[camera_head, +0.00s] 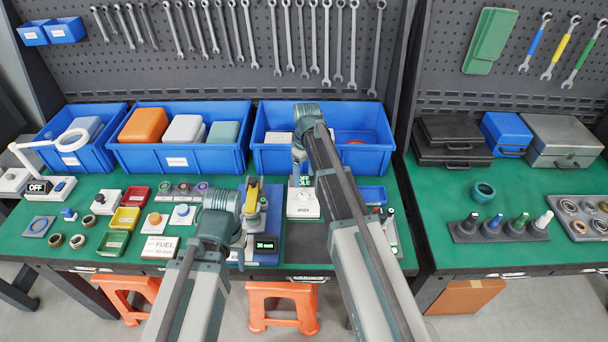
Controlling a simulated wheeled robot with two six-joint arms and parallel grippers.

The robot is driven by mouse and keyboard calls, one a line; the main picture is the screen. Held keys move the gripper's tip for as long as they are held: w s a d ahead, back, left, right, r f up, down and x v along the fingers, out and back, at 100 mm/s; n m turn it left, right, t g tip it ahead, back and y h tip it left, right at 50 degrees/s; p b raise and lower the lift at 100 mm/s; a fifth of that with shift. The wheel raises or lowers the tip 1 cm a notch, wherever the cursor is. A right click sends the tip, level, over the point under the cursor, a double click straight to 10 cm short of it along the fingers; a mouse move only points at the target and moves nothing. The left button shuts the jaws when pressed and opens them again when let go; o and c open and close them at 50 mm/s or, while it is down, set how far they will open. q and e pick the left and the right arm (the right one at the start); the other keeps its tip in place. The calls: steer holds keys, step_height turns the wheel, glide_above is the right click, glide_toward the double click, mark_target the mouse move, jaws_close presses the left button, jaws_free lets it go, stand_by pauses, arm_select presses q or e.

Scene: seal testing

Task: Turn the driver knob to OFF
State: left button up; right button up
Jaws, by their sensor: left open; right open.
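A white control unit (303,211) with a small dark display (305,181) stands near the middle of the green bench. Its front label is too small to read surely, and I cannot clearly make out its knob. My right gripper (299,163) reaches down just behind and above this unit, open; its fingertips are small and partly hidden by my arm. I cannot tell whether it touches the unit. My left gripper (240,238) is open, left of the unit, beside a blue-based test stand (264,258) with a lit display and a yellow part on top.
Blue bins (180,158) line the back under the tool pegboard (210,75). Small trays, rings and button boxes crowd the left. A dark mat (306,247) lies clear in front of the control unit.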

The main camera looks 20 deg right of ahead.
step_height(320, 180, up, 5)
steer(key=p, duration=0.3)
steer(key=shift+d+p, duration=0.1)
steer(key=shift+p, duration=0.25)
